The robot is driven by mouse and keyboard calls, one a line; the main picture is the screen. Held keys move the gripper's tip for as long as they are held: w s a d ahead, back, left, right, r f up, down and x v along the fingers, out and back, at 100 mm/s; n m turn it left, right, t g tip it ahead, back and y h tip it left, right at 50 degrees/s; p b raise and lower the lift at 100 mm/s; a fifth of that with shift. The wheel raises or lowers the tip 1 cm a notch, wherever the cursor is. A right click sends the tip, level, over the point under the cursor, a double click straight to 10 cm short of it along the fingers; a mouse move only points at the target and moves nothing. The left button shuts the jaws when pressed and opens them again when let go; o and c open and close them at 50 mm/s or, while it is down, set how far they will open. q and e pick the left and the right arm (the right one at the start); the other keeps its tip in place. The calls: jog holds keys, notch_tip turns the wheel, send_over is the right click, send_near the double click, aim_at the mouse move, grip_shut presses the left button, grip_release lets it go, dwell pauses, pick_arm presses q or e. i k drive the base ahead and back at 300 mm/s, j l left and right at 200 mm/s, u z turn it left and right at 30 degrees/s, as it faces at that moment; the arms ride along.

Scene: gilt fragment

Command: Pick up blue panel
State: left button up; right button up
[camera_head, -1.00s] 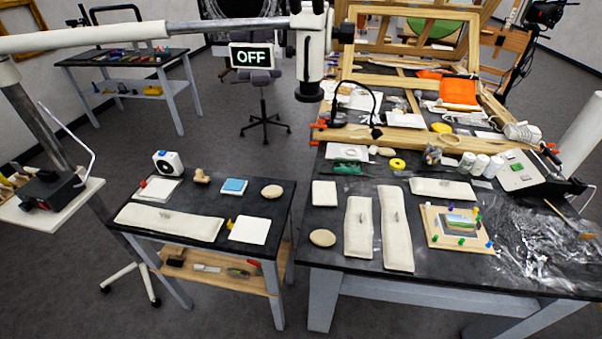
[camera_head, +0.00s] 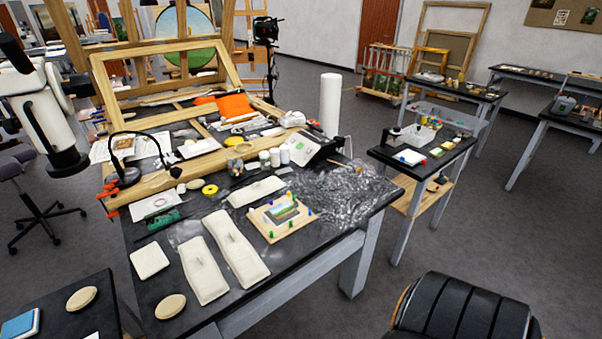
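The blue panel (camera_head: 20,325) is a small light-blue square with a pale edge. It lies flat on the small dark table (camera_head: 62,309) at the bottom left of the head view and is cut off by the picture's edge. An oval beige pad (camera_head: 81,298) lies to its right on the same table. Neither of my grippers is in view, so where they are relative to the panel does not show.
A large dark worktable (camera_head: 150,285) holds beige cushions (camera_head: 236,250), a pinned frame (camera_head: 283,217) and a desk lamp (camera_head: 127,178). A white boom-mounted device (camera_head: 45,115) hangs at upper left. A black ribbed object (camera_head: 465,308) stands at bottom right. Open floor (camera_head: 450,220) lies right.

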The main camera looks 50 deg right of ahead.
aim_at(284, 208)
jog(key=z, duration=1.25)
